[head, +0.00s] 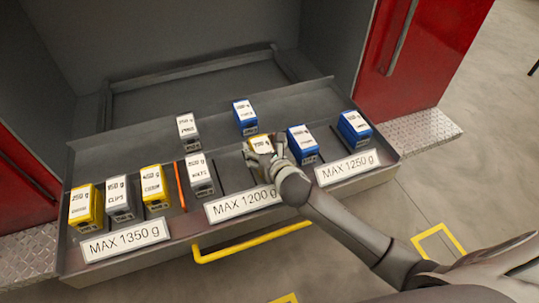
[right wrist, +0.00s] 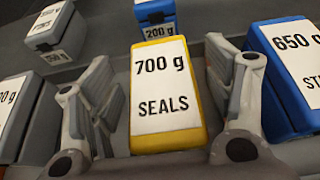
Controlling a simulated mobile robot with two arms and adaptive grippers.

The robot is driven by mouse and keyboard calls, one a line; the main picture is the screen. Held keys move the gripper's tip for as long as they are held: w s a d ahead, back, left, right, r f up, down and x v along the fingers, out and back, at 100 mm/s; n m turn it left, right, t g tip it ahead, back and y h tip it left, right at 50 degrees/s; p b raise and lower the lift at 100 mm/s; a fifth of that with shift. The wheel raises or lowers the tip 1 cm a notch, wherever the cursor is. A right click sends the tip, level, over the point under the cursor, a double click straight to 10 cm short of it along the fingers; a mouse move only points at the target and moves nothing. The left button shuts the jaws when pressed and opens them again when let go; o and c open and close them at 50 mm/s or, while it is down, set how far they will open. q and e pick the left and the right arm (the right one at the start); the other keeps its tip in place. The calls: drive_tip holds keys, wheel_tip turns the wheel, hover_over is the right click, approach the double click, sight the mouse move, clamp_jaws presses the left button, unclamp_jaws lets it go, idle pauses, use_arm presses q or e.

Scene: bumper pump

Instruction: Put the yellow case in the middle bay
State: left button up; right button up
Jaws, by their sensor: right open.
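A yellow case with a white label reading 700 g SEALS (right wrist: 168,140) stands between the fingers of my right gripper (right wrist: 165,92), which is open around it with no clear grip. In the head view this yellow case (head: 258,138) is partly hidden by my right gripper (head: 264,152). It stands in the drawer behind the middle sign, MAX 1200 g (head: 243,203). Two other yellow cases, 250 g (head: 83,220) and 450 g (head: 155,200), stand behind the left sign, MAX 1350 g (head: 125,240). My left gripper is out of view.
Grey cases (head: 121,212), (head: 200,188) and (head: 188,138) stand in the drawer. An orange divider (head: 180,187) and thin dark dividers split the drawer. A yellow handle (head: 252,243) runs along its front.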

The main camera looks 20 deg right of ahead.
drive_tip(key=v, duration=1.2)
drive_tip(key=shift+w, duration=0.1)
drive_tip(key=shift+d+f, duration=0.1)
